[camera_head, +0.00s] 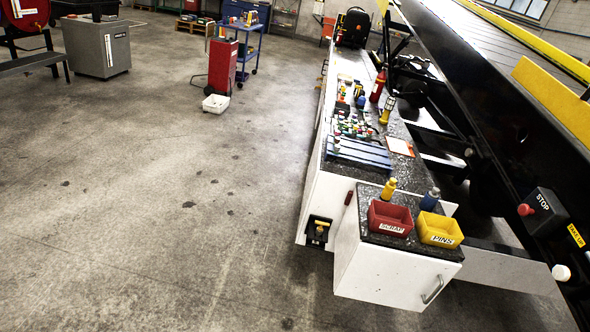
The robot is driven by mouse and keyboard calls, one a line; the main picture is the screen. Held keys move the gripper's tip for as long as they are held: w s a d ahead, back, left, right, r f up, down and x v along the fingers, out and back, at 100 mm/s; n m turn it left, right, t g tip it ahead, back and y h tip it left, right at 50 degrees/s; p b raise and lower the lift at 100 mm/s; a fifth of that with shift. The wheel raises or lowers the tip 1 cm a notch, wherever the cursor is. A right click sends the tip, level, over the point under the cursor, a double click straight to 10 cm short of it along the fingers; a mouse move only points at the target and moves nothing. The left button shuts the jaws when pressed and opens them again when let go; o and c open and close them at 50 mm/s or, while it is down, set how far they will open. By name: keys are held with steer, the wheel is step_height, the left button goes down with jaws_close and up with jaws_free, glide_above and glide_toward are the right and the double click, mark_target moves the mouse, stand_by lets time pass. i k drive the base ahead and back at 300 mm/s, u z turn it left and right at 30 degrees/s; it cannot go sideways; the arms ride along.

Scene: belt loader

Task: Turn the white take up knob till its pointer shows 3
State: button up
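A small white round knob (561,272) is on the black side of the belt loader (500,150), low at the right edge of the camera view. A small yellow label (576,235) is just above it; its print is too small to read surely. The knob's pointer and any numbers around it are too small to make out. My gripper is not in view, so nothing shows of its fingers or how far it is from the knob.
A black box (543,212) marked STOP with a red button (525,210) sits above the knob. A white cabinet (395,283) with a red bin (391,219) and a yellow PINS bin (439,231) stands left of it. Open concrete floor (180,200) fills the left.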

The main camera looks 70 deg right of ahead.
mark_target(559, 272)
steer(key=z, duration=1.7)
steer(key=i, duration=2.1)
steer(key=z, duration=3.05)
